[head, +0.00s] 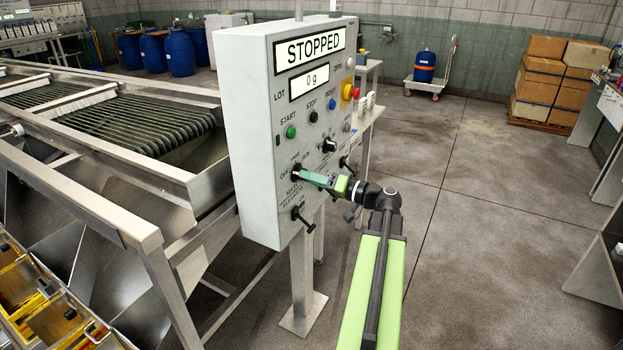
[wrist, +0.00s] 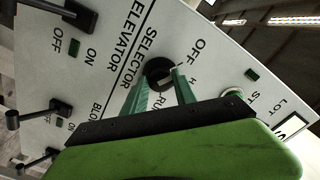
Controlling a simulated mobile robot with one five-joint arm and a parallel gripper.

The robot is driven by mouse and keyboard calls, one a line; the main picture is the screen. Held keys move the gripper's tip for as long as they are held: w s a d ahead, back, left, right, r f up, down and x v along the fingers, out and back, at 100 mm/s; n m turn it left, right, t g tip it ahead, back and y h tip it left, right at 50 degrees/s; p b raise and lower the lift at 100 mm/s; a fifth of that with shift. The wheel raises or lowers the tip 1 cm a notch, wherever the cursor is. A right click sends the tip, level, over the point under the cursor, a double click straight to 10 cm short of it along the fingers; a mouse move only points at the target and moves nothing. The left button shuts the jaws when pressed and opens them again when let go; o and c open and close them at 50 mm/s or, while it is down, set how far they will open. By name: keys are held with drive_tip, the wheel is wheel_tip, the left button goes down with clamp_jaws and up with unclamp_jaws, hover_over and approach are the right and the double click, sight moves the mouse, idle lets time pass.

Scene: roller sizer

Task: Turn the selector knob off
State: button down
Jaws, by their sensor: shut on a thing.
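The selector knob (wrist: 158,70) is a round black knob on the light grey control panel (wrist: 110,55). In the wrist view it sits between the SELECTOR lettering and the OFF and RUN labels. My gripper (wrist: 160,84) is shut on it, one green finger on each side. In the head view my gripper (head: 303,177) reaches the panel from the right, and the knob (head: 296,167) shows small and dark at its tips. The fingers partly hide the knob and its labels; I cannot tell which label it points at. The display (head: 310,50) reads STOPPED and 0 g.
An elevator switch (head: 302,217) with a black lever is below the selector. More lever switches (head: 328,145) are to its right. A green START button (head: 291,132) is above, and a red button (head: 347,92) is at upper right. Open floor (head: 470,220) lies right.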

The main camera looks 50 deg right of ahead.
drive_tip(key=shift+n, duration=0.3)
drive_tip(key=c, duration=1)
unclamp_jaws()
drive_tip(key=v, duration=1.7)
drive_tip(key=shift+s, duration=0.25)
